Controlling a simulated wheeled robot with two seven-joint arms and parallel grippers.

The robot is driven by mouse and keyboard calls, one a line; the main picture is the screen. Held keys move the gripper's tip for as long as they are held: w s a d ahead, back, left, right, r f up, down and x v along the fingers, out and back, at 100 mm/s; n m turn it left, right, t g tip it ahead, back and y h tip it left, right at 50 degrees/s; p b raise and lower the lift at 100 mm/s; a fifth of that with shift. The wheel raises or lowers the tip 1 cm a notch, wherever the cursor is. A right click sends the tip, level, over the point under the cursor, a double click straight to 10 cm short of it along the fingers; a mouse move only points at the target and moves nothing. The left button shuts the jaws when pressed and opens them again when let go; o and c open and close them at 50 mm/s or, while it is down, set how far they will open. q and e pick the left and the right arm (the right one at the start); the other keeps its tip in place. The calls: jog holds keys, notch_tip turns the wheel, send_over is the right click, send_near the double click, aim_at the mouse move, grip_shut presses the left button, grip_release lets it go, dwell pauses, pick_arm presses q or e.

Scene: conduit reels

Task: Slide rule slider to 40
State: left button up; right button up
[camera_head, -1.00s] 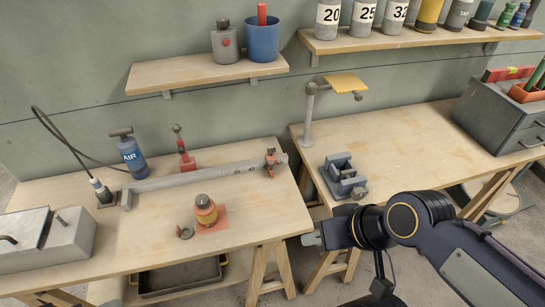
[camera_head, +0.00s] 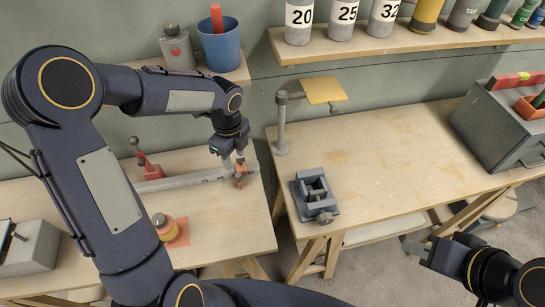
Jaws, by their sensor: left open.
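The grey rule (camera_head: 184,182) lies along the left workbench, partly hidden behind my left arm. My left gripper (camera_head: 233,164) points down, open, just above or at the slider. I cannot tell whether its fingers touch the slider. The markings on the rule are too small to read. My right gripper (camera_head: 411,248) is at the lower right, over the floor in front of the right bench and away from the rule. Whether its jaws are open is unclear.
A red lever tool (camera_head: 148,170) stands behind the rule. A yellow and red button (camera_head: 165,228) is in front of it. A grey vise (camera_head: 315,195) and a post with a yellow plate (camera_head: 281,130) stand on the right bench (camera_head: 390,140), whose middle is clear.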

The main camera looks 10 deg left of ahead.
aim_at(237, 174)
pick_arm(q)
jog(key=shift+w+d+f, duration=0.2)
jog(key=shift+f, duration=0.15)
notch_tip(237, 174, down, 7)
jog(key=shift+s+a+f, duration=0.1)
jog(key=shift+f, duration=0.05)
grip_shut()
jog(key=shift+a, duration=0.1)
